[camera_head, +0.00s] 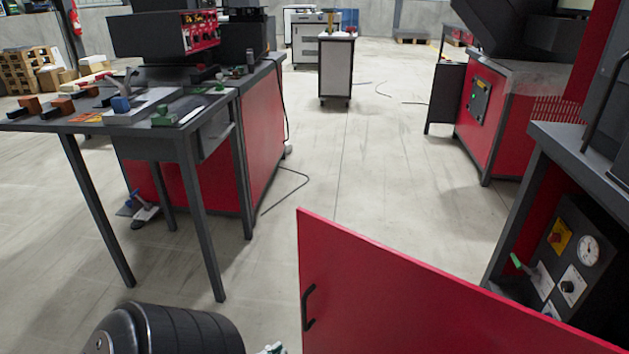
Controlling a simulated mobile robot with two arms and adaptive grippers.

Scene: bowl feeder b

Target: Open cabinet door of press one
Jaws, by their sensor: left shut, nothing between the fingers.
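The red cabinet door (430,290) stands swung open at the bottom right, with its black handle (309,306) near the left edge. Behind it is the dark cabinet of the press (560,140), its inside showing a panel with a gauge (588,250), an emergency stop and a green-tipped lever. My left gripper (271,349) barely shows at the bottom edge, left of the handle and apart from it in the picture. It is shut and empty; most of it is cut off. My right gripper is out of view.
A dark work table (60,122) with tools and a red machine (265,130) stand at the left. Another red machine (500,130) stands at the right rear. A cart (337,70) is farther back. The floor between is mostly clear, with thin cables.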

